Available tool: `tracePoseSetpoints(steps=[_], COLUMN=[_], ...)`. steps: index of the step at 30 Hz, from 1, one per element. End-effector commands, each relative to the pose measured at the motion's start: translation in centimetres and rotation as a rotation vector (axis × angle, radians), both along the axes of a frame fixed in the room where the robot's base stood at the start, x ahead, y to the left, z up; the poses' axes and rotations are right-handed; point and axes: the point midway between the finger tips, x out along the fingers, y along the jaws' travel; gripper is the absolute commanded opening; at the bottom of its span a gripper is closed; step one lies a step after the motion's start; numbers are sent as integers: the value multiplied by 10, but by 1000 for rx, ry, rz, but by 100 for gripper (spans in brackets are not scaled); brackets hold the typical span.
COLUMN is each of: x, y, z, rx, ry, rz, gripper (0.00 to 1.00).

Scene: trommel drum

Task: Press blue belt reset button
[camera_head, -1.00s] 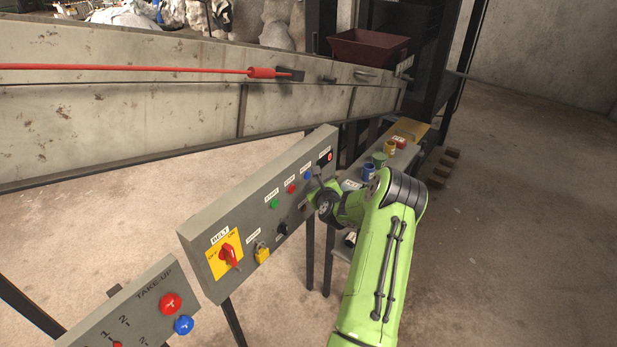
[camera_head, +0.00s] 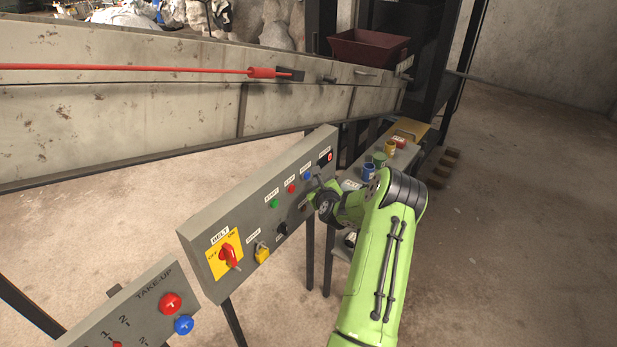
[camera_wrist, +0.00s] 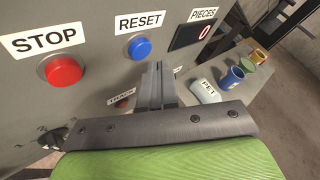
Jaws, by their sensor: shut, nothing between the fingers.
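The blue reset button (camera_wrist: 139,47) sits on the grey belt panel (camera_head: 196,240), under a white RESET label (camera_wrist: 140,22) in the wrist view. It also shows small in the head view (camera_head: 307,176), near the panel's upper right. My gripper (camera_wrist: 156,70) is shut and empty. In the wrist view its fingertips are just below the blue button and slightly right of it; I cannot tell the gap to the panel. In the head view my gripper (camera_head: 319,180) is close to the panel, at the button's right.
A red STOP button (camera_wrist: 62,70) is left of the blue one, and a PIECES display (camera_wrist: 193,35) is right of it. A rotary switch (camera_head: 229,257) and a take-up panel (camera_head: 130,310) stand at lower left. Cups (camera_head: 369,171) stand on a shelf behind my arm.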

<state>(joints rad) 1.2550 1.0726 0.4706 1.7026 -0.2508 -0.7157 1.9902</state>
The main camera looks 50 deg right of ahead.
Motion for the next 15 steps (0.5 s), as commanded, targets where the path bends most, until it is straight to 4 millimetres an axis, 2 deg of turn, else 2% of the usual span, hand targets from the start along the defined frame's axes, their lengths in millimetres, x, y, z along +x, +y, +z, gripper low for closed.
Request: tracePoseSetpoints(steps=[15], x=[8], y=[1], z=[0], rx=[0], ry=[0], rz=[0], gripper=[0])
